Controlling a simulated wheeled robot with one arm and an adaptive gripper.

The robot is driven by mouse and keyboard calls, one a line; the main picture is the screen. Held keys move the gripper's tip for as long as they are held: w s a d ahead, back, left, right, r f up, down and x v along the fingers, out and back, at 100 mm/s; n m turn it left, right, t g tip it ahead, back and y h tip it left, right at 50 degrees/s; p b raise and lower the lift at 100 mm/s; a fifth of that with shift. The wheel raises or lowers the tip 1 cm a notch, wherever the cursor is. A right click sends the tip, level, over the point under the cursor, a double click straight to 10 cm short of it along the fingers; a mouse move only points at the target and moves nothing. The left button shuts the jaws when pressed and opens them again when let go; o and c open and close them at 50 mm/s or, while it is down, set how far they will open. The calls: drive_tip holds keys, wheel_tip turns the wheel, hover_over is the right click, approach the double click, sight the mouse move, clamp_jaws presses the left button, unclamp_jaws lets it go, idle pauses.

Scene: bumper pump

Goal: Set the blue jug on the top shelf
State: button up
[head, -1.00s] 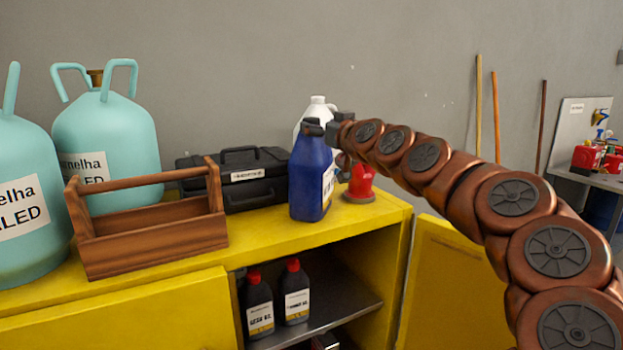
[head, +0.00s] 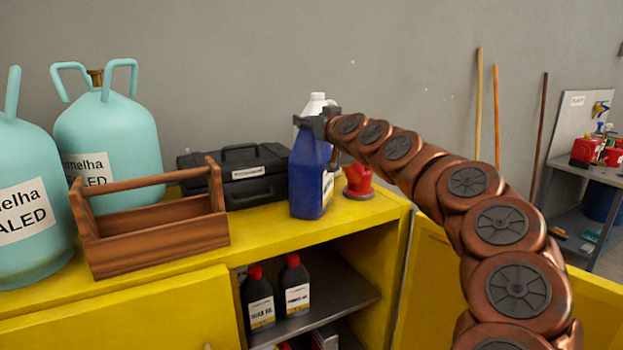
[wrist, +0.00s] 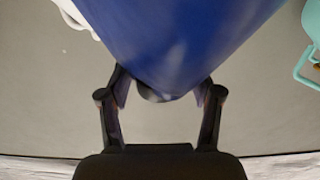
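The blue jug (head: 308,180) stands upright on the yellow cabinet's top, near its right end, with a pale label on its right side. My gripper (head: 314,124) is at the jug's top and hides its cap in the head view. In the wrist view the jug (wrist: 180,40) fills the upper middle, and my open fingers (wrist: 160,92) stand wide apart on either side of its dark top part. The fingertips are partly hidden behind the jug. The open cabinet shows a grey shelf (head: 345,292) holding dark red-capped bottles (head: 259,300).
A white jug (head: 317,102) and a red object (head: 358,180) stand close behind and right of the blue jug. A black case (head: 245,175), wooden tool carrier (head: 150,238) and teal tanks (head: 115,140) are left. The open cabinet door (head: 440,270) is at right. Shelf space right of the bottles is clear.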

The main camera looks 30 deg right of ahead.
clamp_jaws()
idle(0.3)
drive_tip(key=shift+r, duration=0.15)
idle(0.3)
